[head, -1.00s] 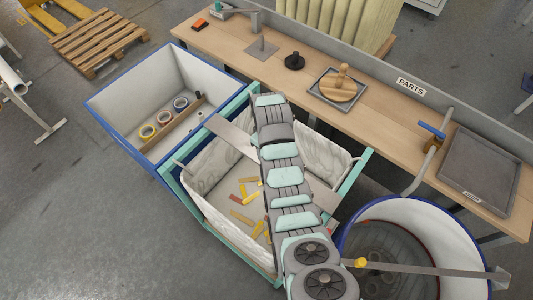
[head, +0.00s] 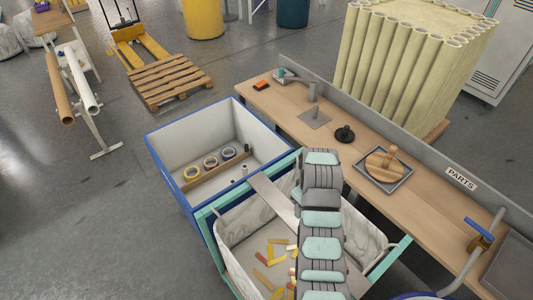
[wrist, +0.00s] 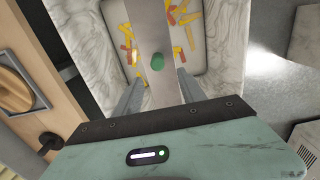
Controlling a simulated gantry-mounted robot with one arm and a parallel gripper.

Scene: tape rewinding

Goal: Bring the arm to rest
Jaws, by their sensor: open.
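My gripper (wrist: 159,78) is open in the wrist view, its two grey fingers apart with nothing held between them. It points down over a grey board (wrist: 162,30) with a green oval spot (wrist: 157,62). The board lies across the top of a bin with a pale marbled liner (wrist: 228,40). In the head view my arm (head: 322,220) reaches over the same lined bin (head: 238,232) and the board (head: 272,198). The fingers are hidden in the head view.
Yellow, orange and red pieces (head: 277,262) lie in the bin. A blue-edged bin (head: 165,140) with tape rolls (head: 210,162) stands to the left. A wooden workbench (head: 350,163) runs along the right, with a tray (head: 404,176), a black knob-like piece (head: 344,134) and a crank (head: 482,232).

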